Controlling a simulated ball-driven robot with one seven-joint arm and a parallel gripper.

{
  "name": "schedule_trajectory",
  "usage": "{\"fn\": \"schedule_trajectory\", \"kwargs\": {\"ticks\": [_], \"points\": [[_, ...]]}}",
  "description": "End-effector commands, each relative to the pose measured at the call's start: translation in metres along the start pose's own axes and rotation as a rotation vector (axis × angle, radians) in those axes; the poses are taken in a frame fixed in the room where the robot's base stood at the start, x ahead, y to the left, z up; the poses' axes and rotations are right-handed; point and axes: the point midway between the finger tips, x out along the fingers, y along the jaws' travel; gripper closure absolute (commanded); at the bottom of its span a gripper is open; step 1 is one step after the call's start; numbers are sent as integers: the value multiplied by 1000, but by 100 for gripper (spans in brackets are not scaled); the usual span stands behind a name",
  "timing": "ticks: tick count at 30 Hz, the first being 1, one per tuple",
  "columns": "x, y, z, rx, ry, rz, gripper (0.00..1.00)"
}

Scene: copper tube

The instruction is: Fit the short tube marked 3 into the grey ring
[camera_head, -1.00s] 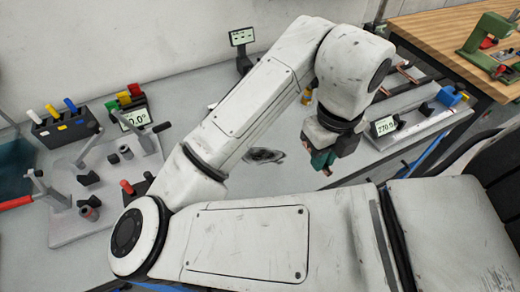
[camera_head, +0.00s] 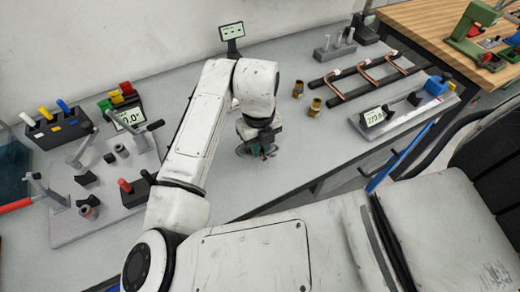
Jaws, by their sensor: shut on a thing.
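My gripper (camera_head: 264,152) points down above the middle of the bench. It is shut on a short copper tube, of which only a small reddish bit shows at the jaws; no mark 3 can be read on it. A grey round thing (camera_head: 242,150), perhaps the grey ring, lies on the bench right under and behind my gripper and is mostly hidden by it. I cannot tell whether the tube touches it.
A bending tool (camera_head: 75,225) with levers stands at the left. Two brass fittings (camera_head: 315,107) and a dark rack with bent copper tubes (camera_head: 365,75) lie at the right. A measuring rail (camera_head: 410,115) lies along the right edge. The bench between is clear.

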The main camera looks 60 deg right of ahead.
Motion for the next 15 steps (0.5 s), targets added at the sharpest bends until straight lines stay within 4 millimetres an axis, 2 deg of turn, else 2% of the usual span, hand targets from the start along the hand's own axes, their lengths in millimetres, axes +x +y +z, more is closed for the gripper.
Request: {"fn": "schedule_trajectory", "kwargs": {"ticks": [3,6,15], "points": [[18,0,-1,-3,5,-2,100],[27,0,-2,-1,4,-1,100],[30,0,-2,0,3,0,100]]}}
